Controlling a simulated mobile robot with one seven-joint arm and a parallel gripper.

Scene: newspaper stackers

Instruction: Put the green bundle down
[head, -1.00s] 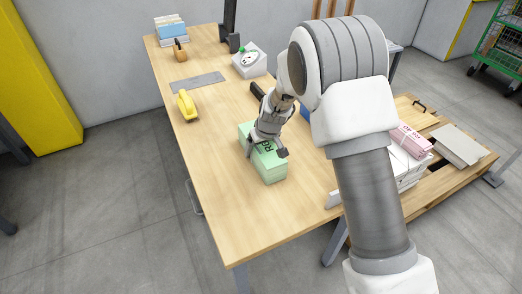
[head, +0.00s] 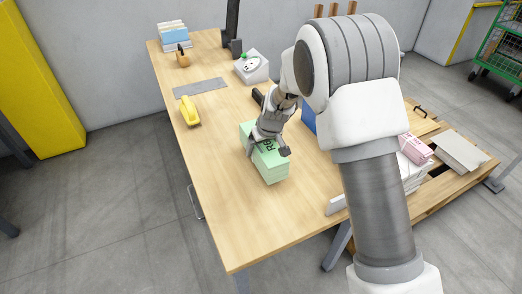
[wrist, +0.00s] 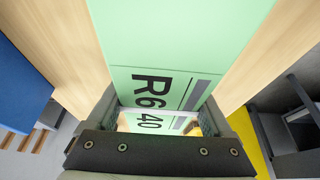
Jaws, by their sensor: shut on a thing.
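The green bundle (head: 272,168) is a pale green block with dark lettering on its top, over the middle of the wooden table (head: 233,222). My gripper (head: 268,148) is above it with its fingers down on either side, shut on it. In the wrist view the green bundle (wrist: 180,35) fills the middle, its "R640" label between the fingers. Whether its underside touches the tabletop cannot be told.
A yellow tape dispenser (head: 189,110), a grey plate (head: 199,88) and a white scale (head: 251,67) stand farther back. A pink bundle (head: 414,149) lies on a stack over the pallet (head: 440,190) at right. The table's front is clear.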

